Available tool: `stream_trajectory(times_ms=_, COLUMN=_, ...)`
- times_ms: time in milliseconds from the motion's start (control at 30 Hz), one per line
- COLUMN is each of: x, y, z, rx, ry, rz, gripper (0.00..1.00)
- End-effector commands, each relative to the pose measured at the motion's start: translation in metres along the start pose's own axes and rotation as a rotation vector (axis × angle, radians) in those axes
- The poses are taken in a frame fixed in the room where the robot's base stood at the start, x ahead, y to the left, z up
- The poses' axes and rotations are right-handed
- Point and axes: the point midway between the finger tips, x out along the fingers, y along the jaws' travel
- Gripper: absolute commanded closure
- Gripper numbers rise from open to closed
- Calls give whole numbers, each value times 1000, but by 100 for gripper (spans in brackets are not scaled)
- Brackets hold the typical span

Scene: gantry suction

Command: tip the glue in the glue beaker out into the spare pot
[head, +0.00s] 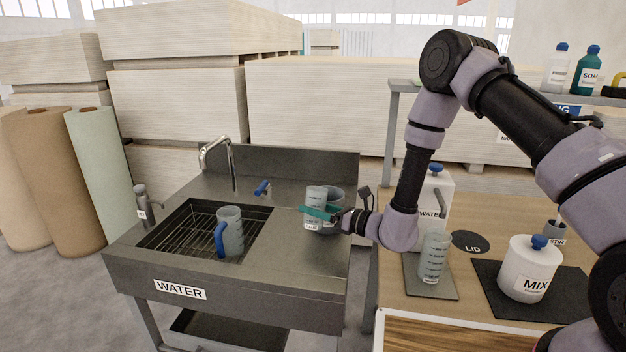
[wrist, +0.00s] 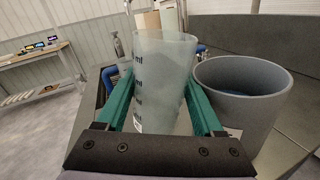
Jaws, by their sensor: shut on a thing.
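My gripper (head: 320,213) has green fingers and is shut on a translucent beaker with a measuring scale (wrist: 162,75), which I take to be the glue beaker. The beaker (head: 316,193) is upright above the right side of the steel sink counter; I cannot tell whether its base touches. How much glue it holds is not clear. A grey, open-topped pot (wrist: 240,100), likely the spare pot, stands just to its right in the wrist view, with something blue inside. In the head view the pot (head: 337,196) is partly hidden behind the beaker and fingers.
A jug with a blue handle (head: 232,232) stands on the sink grid, below the tap (head: 215,150). On the wooden bench at right are another graduated beaker (head: 434,255), a lid (head: 470,241) and a MIX container (head: 530,268).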

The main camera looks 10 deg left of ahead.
Motion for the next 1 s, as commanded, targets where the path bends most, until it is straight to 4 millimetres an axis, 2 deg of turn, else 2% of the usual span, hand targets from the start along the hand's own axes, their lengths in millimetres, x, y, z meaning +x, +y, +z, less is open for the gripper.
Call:
stream_trajectory(times_ms=233, x=0, y=2, z=4, rx=1, ry=-2, rz=-1, gripper=100)
stream_trajectory(times_ms=700, x=0, y=35, z=36, rx=2, ry=-2, rz=1, gripper=100)
stream_trajectory(times_ms=1000, x=0, y=42, z=42, rx=3, ry=-1, rz=-1, gripper=100)
